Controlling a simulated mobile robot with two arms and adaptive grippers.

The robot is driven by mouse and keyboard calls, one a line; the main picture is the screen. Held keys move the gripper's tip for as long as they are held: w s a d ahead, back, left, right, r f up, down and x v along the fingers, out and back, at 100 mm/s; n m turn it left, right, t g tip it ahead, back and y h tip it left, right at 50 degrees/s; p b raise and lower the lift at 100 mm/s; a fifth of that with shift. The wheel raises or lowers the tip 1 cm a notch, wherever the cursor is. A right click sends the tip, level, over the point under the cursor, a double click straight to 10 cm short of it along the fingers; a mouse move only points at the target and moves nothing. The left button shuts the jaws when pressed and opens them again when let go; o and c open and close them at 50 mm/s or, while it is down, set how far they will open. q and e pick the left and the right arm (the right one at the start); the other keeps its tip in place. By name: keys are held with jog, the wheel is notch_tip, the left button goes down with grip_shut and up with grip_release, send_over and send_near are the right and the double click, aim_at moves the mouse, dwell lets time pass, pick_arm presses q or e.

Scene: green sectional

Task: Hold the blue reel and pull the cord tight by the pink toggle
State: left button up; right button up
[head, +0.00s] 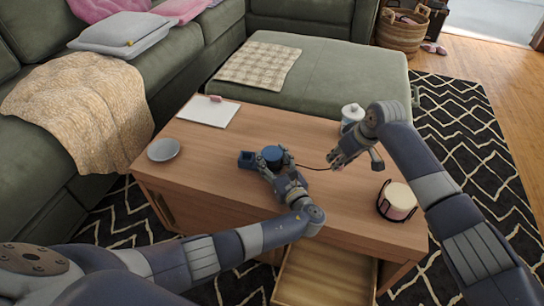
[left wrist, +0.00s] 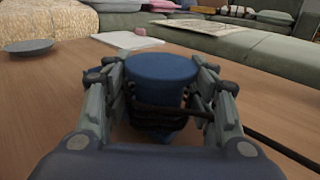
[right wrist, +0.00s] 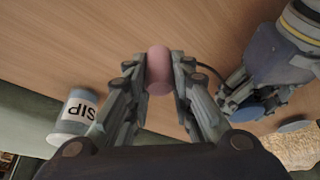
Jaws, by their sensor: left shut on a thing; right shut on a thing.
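The blue reel (head: 274,154) stands on the wooden coffee table (head: 230,190), dark cord wound around its middle. My left gripper (head: 272,164) is shut on it; in the left wrist view the reel (left wrist: 163,68) sits between both fingers. The dark red cord (head: 312,167) runs from the reel to the right, toward my right gripper (head: 338,160). In the right wrist view the pink toggle (right wrist: 158,70) is held between the fingertips of my right gripper. The toggle is hidden in the head view. The cord looks nearly straight with a slight sag.
A grey dish (head: 163,150) and white paper (head: 207,111) lie left. A drawer (head: 325,275) is open in front.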

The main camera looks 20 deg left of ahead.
jog(key=shift+w+d, duration=0.15)
jog(key=shift+d, duration=0.8)
jog(key=shift+d, duration=0.15)
jog(key=shift+w+d, duration=0.1)
jog(key=shift+d, duration=0.35)
jog(key=shift+d, duration=0.35)
jog(key=shift+a, duration=0.15)
dwell(0.4)
jog(key=shift+a, duration=0.9)
jog(key=shift+a, duration=0.1)
jog(key=shift+s+a, duration=0.25)
jog(key=shift+a, duration=0.95)
jog(key=shift+s+a, duration=0.25)
jog(key=shift+a, duration=0.9)
